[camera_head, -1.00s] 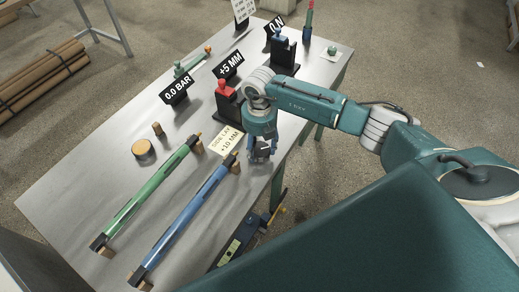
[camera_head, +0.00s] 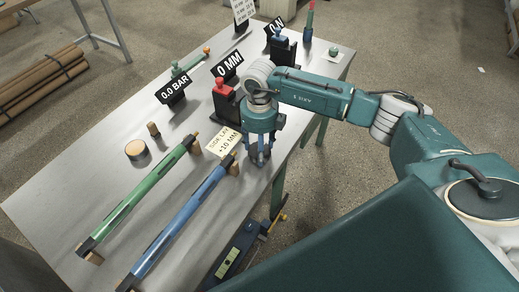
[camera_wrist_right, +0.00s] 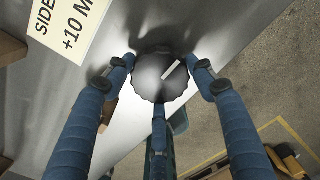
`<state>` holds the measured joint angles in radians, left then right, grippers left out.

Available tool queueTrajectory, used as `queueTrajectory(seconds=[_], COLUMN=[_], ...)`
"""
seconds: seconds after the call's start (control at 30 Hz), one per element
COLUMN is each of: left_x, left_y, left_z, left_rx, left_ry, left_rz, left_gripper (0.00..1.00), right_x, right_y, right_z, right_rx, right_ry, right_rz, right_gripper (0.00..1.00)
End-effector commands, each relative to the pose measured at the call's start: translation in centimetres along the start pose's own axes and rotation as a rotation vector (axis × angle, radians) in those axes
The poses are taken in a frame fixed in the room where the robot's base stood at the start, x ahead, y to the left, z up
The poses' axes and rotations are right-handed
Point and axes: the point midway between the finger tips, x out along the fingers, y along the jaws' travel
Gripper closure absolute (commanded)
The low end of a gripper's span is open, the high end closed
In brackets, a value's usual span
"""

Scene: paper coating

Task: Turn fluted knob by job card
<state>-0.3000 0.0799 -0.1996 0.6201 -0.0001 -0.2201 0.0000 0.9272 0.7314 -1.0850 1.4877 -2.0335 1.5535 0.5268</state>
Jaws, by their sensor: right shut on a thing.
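The dark fluted knob (camera_wrist_right: 150,88) shows in the right wrist view, with a white pointer line slanting up and right. My right gripper (camera_wrist_right: 162,78) is shut on it, with its blue fingers around the rim. In the head view my right gripper (camera_head: 260,156) points down at the table's right edge and hides most of the knob. The job card (camera_head: 223,143) lies beside it and reads "SIDE LAY +10 MM"; part of it shows in the right wrist view (camera_wrist_right: 70,28). The display (camera_head: 229,67) behind reads "0 MM". My left gripper is out of view.
Other displays read "0.0 BAR" (camera_head: 173,89) and "0 N" (camera_head: 276,26). A red-topped black block (camera_head: 222,100) stands close to my right gripper. Green (camera_head: 140,195) and blue (camera_head: 183,220) rollers lie in front.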

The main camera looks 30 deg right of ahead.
Motion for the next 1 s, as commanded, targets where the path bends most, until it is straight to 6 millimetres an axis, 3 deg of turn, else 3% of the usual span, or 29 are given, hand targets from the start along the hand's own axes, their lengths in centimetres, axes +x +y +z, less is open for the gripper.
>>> queueTrajectory(seconds=[0.53, 0.57, 0.63, 1.0], left_x=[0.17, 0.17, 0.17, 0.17], left_y=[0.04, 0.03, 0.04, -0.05], left_z=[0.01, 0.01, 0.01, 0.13], left_rx=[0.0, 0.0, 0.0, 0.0], left_ry=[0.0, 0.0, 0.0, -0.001], left_rz=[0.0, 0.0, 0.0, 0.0], left_gripper=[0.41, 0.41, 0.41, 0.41], right_x=[-0.15, -0.15, -0.15, -0.52], right_y=[-0.04, -0.05, -0.05, -0.01], right_z=[0.14, 0.15, 0.14, 0.11], right_rx=[-0.022, -0.022, -0.022, -0.022], right_ry=[-0.004, -0.004, -0.004, -0.003], right_rz=[0.0, 0.0, 0.0, 0.0], right_gripper=[0.71, 0.39, 0.26, 0.26])
